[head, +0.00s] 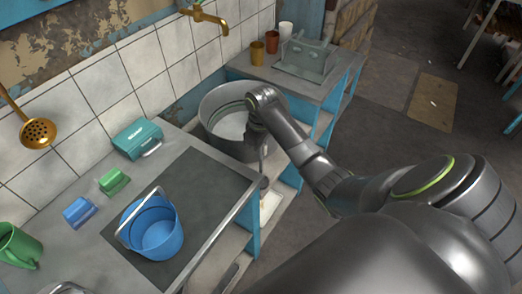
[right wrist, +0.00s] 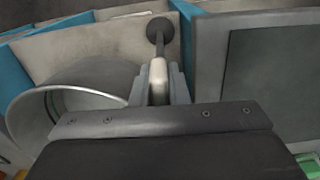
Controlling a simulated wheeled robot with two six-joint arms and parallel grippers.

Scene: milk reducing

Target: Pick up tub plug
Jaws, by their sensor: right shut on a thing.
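My right gripper (head: 262,142) is shut on the tub plug (head: 264,182) beside the near side of the metal tub (head: 222,108). In the right wrist view, the gripper's two fingers (right wrist: 158,82) clasp the plug's pale handle. The plug's dark round end (right wrist: 160,28) sticks out beyond the fingertips on a thin stem. In the head view it hangs below the gripper, next to the counter's edge. The tub (right wrist: 75,115) is at the left in the wrist view. My left gripper is not in view.
A blue bucket (head: 153,232) stands on the counter (head: 205,188), with green and blue brushes (head: 113,182) and a teal box (head: 137,138) near the wall. A brass tap (head: 208,17) is above the tub. Cups (head: 272,42) and a grey container (head: 308,56) stand behind.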

